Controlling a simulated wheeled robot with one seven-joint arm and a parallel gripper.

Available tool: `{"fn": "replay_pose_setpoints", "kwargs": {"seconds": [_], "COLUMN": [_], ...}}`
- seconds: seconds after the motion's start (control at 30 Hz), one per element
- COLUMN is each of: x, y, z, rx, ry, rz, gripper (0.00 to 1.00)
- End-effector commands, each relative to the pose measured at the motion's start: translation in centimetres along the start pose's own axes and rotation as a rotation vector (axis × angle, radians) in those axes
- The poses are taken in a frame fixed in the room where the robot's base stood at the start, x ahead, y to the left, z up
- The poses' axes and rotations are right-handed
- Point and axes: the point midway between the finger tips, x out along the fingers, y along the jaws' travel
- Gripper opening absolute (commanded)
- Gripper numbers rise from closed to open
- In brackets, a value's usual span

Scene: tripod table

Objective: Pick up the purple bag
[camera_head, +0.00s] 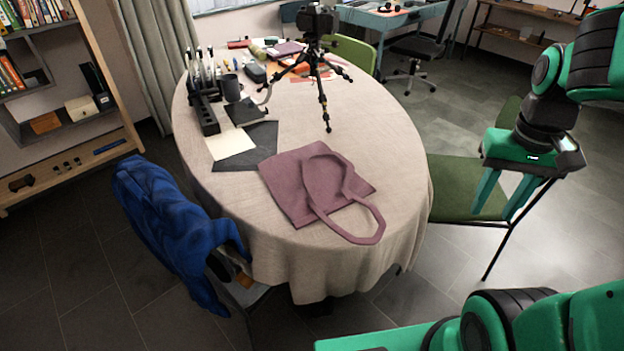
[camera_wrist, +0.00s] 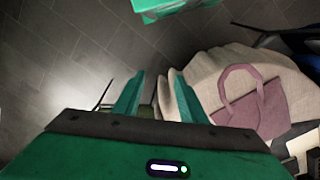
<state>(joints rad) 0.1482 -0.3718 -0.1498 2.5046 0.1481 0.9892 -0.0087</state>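The purple bag (camera_head: 290,185) lies flat near the front edge of the round table (camera_head: 400,165), on a beige cloth. Its two handles point to the front right, and one loop hangs toward the table edge. The bag also shows at the right of the wrist view (camera_wrist: 262,112). My gripper (camera_head: 498,205) is in the air to the right of the table, in front of a green chair, well apart from the bag. Its two fingers are spread with nothing between them, as the wrist view also shows (camera_wrist: 158,98).
A black tripod with a camera (camera_head: 318,75) stands behind the bag. Dark and cream sheets (camera_head: 232,145) and a black organizer (camera_head: 207,115) lie to its left. A blue jacket (camera_head: 170,225) hangs at the front left. A green chair (camera_head: 465,185) stands right of the table.

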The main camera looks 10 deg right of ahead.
Motion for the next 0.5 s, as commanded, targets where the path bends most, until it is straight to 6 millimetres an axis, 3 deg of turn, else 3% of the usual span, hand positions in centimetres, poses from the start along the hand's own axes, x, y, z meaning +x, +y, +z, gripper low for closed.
{"fn": "replay_pose_setpoints", "kwargs": {"seconds": [0.1, 0.23, 0.4, 0.5], "x": [1.1, 2.8, 5.4, 6.7], "y": [-4.1, -9.4, -16.2, -19.2], "z": [-3.9, -7.2, -9.6, -10.2], "rx": [-0.137, -0.281, -0.44, -0.505], "ry": [0.001, 0.006, 0.006, 0.006], "rz": [0.018, 0.019, 0.0, -0.014], "gripper": [0.38, 0.38, 0.38, 0.38]}}
